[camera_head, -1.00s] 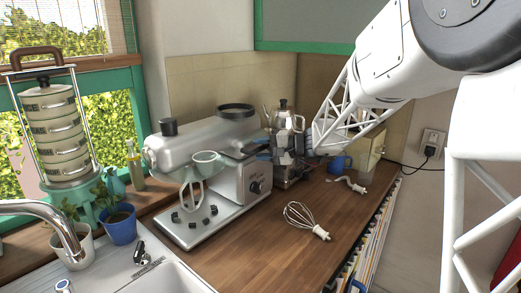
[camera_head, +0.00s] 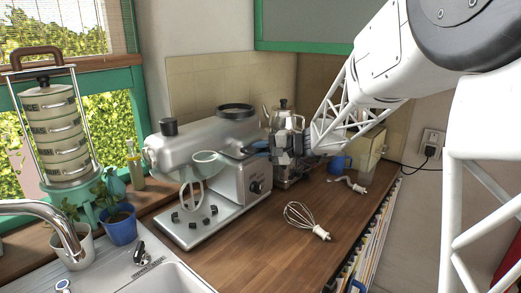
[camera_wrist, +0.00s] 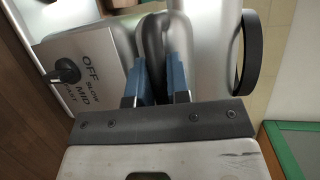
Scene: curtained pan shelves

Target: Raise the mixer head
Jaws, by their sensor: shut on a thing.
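The silver stand mixer (camera_head: 205,140) stands on the wooden counter, its head lying low and about level over the base. A whisk-like attachment (camera_head: 190,193) hangs under the head. My gripper (camera_head: 257,149) is at the right side of the mixer, behind the control dial. In the wrist view, the blue fingers of my gripper (camera_wrist: 161,70) are close on both sides of a dark handle-like part (camera_wrist: 152,38) and shut on it. The dial (camera_wrist: 65,71) with OFF and MID marks shows beside them. The fingertips' exact contact is partly hidden.
A loose whisk (camera_head: 303,217) and a small hook-like tool (camera_head: 349,185) lie on the counter. A metal coffee pot (camera_head: 284,112) and a blue mug (camera_head: 340,163) stand behind my gripper. The sink (camera_head: 165,277) and potted plants (camera_head: 119,222) are at the left. The front counter is mostly clear.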

